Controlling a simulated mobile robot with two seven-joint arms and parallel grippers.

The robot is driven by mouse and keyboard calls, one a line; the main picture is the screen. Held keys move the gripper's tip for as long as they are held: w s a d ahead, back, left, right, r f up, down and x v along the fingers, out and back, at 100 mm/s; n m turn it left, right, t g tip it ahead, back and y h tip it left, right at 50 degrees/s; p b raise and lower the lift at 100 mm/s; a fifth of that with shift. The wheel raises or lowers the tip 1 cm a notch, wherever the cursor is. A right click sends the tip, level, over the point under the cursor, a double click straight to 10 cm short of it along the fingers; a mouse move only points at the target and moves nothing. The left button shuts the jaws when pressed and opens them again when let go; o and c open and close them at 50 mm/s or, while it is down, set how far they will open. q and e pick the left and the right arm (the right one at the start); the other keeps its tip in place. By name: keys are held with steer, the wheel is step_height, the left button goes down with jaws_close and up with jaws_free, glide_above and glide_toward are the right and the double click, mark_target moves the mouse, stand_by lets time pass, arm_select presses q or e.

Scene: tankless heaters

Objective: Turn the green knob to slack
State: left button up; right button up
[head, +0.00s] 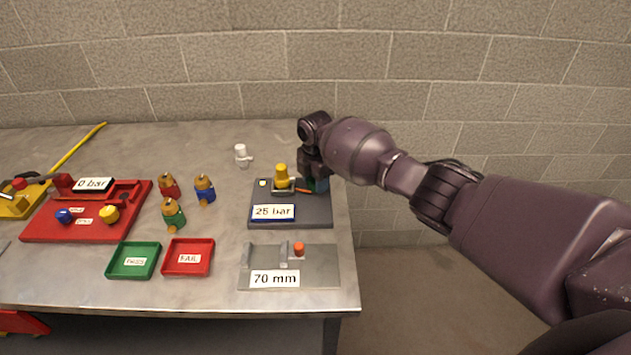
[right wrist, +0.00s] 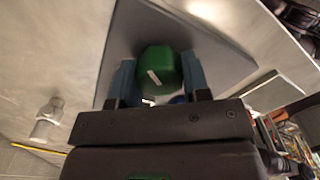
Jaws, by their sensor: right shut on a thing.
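The green knob (right wrist: 160,72) shows in the right wrist view as a faceted green cap with a short white mark on it. The blue fingers of my right gripper (right wrist: 160,85) are on either side of it, shut on it. In the head view my right gripper (head: 316,183) is at the right end of the dark grey base plate (head: 295,221) labelled 25 bar, and mostly hides the knob. A yellow fitting (head: 282,177) stands on that plate beside the gripper. Any slack marking for the knob is not readable. My left gripper is out of view.
A grey 70 mm plate (head: 320,275) lies in front. Green PASS (head: 148,247) and red FAIL (head: 204,243) trays, several coloured valve bodies and a red 0 bar stand (head: 45,229) are to the left. A white fitting (head: 241,155) stands behind. The table's right edge is close to the gripper.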

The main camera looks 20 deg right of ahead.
steer(key=n+b, duration=0.1)
steer(key=n, duration=0.3)
steer(key=shift+n, duration=1.3)
steer(key=o, duration=0.9)
steer(key=shift+a+r+b, duration=0.1)
steer(key=shift+b, duration=0.2)
steer(key=shift+o, duration=0.2)
